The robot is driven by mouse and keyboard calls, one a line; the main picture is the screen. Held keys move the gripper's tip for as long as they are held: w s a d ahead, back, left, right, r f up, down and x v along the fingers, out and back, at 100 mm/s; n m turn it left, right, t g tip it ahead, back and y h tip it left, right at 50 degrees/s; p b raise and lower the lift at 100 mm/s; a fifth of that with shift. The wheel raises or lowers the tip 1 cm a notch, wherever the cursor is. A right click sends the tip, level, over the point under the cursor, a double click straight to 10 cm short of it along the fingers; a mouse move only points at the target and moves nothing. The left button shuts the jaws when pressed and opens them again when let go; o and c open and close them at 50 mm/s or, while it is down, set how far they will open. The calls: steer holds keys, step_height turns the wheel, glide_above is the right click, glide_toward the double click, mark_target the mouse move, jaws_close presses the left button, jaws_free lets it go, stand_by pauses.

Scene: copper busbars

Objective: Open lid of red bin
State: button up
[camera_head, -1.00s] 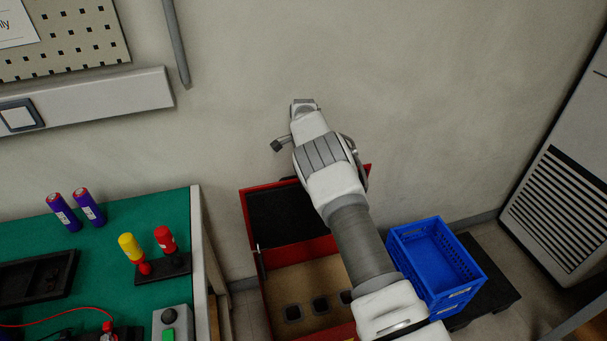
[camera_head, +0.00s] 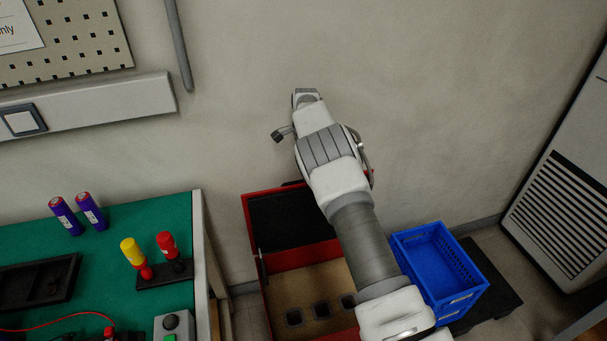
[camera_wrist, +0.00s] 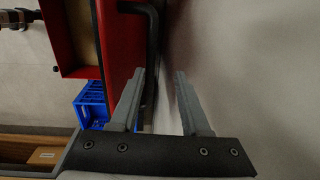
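The red bin (camera_head: 265,275) stands on the floor against the wall, and its interior shows. Its lid (camera_head: 292,218), red-edged with a dark inner face, is raised and leans back towards the wall. My arm covers the right part of the bin and lid. In the wrist view, the lid's red outer face (camera_wrist: 122,45) and a black handle (camera_wrist: 153,45) show. My gripper (camera_wrist: 161,72) is open. The handle runs beside the left finger; I cannot tell whether they touch. Nothing shows clamped between the fingers. The fingers are hidden in the head view.
A blue crate (camera_head: 440,270) stands right of the bin on a dark base (camera_head: 500,295). A green-topped workbench (camera_head: 115,225) with batteries and tools is to the left. The wall (camera_head: 230,120) is close behind the lid and my gripper.

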step_height(320, 180, up, 13)
steer(key=p, duration=0.2)
steer(key=shift+s+d, duration=0.15)
steer(key=shift+s, duration=0.3)
steer(key=s+d+r+n+t+p, duration=0.1)
steer(key=s+d+r+n, duration=0.15)
steer(key=s+r, duration=0.4)
steer(key=s+d+r+n+y+p, duration=0.1)
steer(key=s+d+r, duration=0.3)
steer(key=r, duration=0.5)
steer(key=s+d+r+n+t+p, duration=0.1)
steer(key=s+d+r+n, duration=0.15)
steer(key=s+r, duration=0.4)
steer(key=s+d+r+n+t+p, duration=0.15)
steer(key=s+r+n, duration=0.35)
steer(key=s, duration=0.9)
steer(key=s+d+f+n+p, duration=0.1)
steer(key=s+n, duration=0.1)
steer(key=s, duration=0.5)
steer(key=s+f+n+t+h+p, duration=0.1)
steer(key=s+f+n, duration=0.1)
steer(key=s, duration=0.5)
steer(key=shift+d+f+p, duration=0.3)
steer(key=shift+d+p, duration=0.05)
steer(key=shift+a, duration=0.15)
